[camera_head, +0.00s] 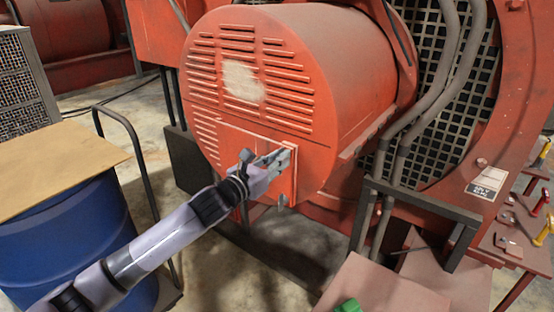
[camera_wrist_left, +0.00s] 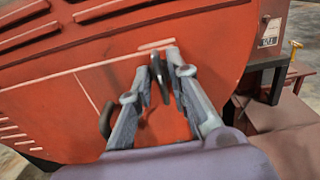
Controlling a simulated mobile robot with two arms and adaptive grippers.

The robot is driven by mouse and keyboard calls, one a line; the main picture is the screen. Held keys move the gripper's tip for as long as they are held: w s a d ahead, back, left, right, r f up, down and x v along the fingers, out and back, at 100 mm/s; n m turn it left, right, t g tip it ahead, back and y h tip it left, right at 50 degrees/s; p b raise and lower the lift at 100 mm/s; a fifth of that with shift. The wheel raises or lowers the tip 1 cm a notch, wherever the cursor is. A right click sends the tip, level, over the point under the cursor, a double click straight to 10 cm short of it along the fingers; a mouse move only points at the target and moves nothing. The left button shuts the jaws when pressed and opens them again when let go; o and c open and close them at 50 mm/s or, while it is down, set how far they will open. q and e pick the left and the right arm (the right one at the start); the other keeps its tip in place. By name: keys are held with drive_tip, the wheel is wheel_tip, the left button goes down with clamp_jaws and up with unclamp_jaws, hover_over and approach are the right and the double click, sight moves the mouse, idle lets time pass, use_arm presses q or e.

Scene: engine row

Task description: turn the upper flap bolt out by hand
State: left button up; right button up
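The red flap (camera_head: 259,145) is on the round end of the red generator housing, below the slots. My left gripper (camera_head: 284,157) is at its upper right corner. In the left wrist view its two grey fingers (camera_wrist_left: 158,66) are apart, and a dark upright piece, seemingly the upper flap bolt (camera_wrist_left: 157,76), stands between the tips. I see no clear grip on it. In the head view the gripper hides this bolt. Another dark rounded piece (camera_wrist_left: 105,121) shows left of the fingers. A small grey piece (camera_head: 282,201) hangs at the flap's lower edge. My right gripper is not in view.
A blue drum (camera_head: 75,235) with a brown board (camera_head: 65,170) on top stands at the left, beside a dark bent rail (camera_head: 143,165). A dark metal frame (camera_head: 425,203) and thick grey hoses (camera_head: 440,95) are to the right. Red-brown plates (camera_head: 375,290) lie at the bottom.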

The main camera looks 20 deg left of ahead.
use_arm(q)
clamp_jaws()
idle(0.3)
